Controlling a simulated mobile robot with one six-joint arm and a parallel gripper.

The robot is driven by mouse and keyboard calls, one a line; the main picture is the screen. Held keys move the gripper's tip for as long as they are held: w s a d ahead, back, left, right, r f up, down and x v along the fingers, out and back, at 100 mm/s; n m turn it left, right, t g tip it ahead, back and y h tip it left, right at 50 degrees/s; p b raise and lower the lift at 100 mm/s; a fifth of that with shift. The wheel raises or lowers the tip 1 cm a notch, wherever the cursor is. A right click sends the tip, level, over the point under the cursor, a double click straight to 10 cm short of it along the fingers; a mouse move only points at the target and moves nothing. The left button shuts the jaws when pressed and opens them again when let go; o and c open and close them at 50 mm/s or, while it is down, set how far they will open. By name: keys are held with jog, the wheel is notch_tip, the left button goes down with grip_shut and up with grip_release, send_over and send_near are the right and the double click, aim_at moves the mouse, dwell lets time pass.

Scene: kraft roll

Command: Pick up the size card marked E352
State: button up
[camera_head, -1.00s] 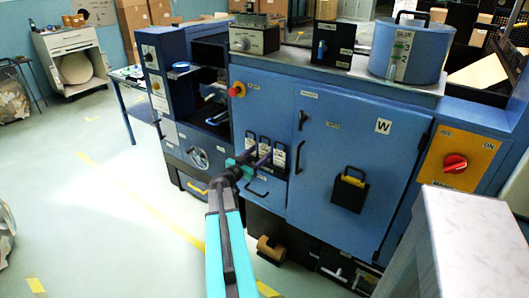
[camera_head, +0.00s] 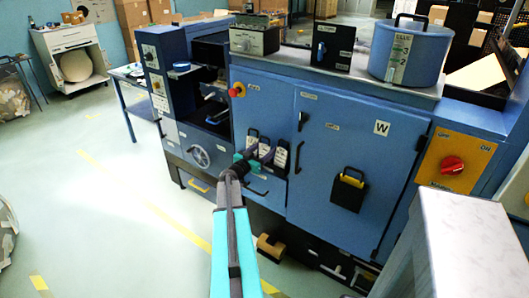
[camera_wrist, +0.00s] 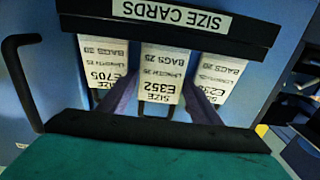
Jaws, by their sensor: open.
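The size card marked E352 (camera_wrist: 158,75) is the middle one of three white cards in a dark holder labelled SIZE CARDS (camera_wrist: 170,16). The wrist view shows the writing upside down. My gripper (camera_wrist: 160,95) is open, with one purple-grey finger on each side of the middle card. I cannot tell whether the fingers touch it. The card E705 (camera_wrist: 103,62) is on the left, and a third card (camera_wrist: 218,75), its number partly covered, is on the right. In the head view my gripper (camera_head: 258,158) is at the card holder and partly hides the cards.
The holder is on the front of a blue machine (camera_head: 330,180). A dark handle (camera_wrist: 20,85) sits left of the cards in the wrist view. A black holder with a yellow item (camera_head: 350,185) hangs on the door. A pale-topped block (camera_head: 475,220) stands at lower right.

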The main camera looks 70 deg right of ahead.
jog(key=c, duration=0.8)
jog(key=shift+r, duration=0.1)
jog(key=shift+r+b, duration=0.45)
jog(key=shift+r, duration=0.25)
jog(key=shift+r+b, duration=0.35)
jog(key=shift+r, duration=0.55)
jog(key=shift+s+a+r+b, duration=0.15)
jog(key=shift+s+a+r, duration=0.15)
jog(key=shift+s+a, duration=1.55)
jog(key=shift+s+a+r+b, duration=0.2)
jog(key=shift+s+a, duration=1.05)
jog(key=shift+a, duration=1.25)
jog(key=shift+s+a+r+b, duration=0.1)
jog(key=shift+s+a+r, duration=0.25)
jog(key=shift+s+a, duration=1.5)
jog(key=shift+w+a, duration=0.3)
